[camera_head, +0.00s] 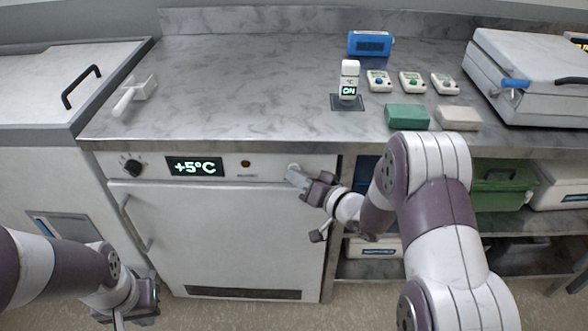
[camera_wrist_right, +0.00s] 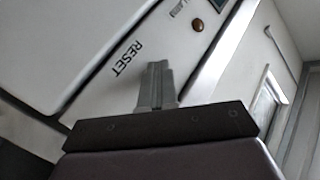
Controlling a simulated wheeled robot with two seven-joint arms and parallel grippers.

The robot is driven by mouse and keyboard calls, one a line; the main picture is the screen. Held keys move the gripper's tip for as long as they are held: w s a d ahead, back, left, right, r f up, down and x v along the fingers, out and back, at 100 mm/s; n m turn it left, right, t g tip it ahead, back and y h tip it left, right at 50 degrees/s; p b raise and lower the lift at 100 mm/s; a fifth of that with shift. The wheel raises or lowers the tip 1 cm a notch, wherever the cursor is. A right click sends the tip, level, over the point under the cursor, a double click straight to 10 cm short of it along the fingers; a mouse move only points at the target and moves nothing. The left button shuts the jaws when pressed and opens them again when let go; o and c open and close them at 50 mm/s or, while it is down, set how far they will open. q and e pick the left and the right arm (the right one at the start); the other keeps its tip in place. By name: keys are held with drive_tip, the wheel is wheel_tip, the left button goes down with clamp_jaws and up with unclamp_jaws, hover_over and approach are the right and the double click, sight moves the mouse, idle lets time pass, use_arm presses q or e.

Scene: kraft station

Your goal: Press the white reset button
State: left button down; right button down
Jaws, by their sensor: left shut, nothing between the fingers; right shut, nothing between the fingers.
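The white fridge (camera_head: 225,230) under the counter has a control strip along its top. A small whitish spot at the strip's right end (camera_head: 293,167), just above my right fingertips, looks like the reset button. My right gripper (camera_head: 297,177) is shut and empty, its fingertips at that end of the strip. In the right wrist view the shut fingers (camera_wrist_right: 155,85) point at the panel beside the printed word RESET (camera_wrist_right: 128,58); no button shows there, and contact cannot be told. My left gripper (camera_head: 118,320) is shut and empty, low at the left, in front of the fridge.
The counter edge (camera_head: 210,146) overhangs the strip.

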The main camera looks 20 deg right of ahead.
idle(0.4)
drive_tip(key=shift+s+a+p, duration=0.2)
drive_tip(key=shift+s+p, duration=0.1)
drive_tip(key=shift+s, duration=0.5)
drive_tip(key=shift+s+a+p, duration=0.25)
drive_tip(key=shift+s, duration=0.55)
drive_tip(key=shift+s+a+p, duration=0.2)
drive_tip(key=shift+s, duration=0.6)
drive_tip(key=shift+s+a+p, duration=0.25)
drive_tip(key=shift+s, duration=0.55)
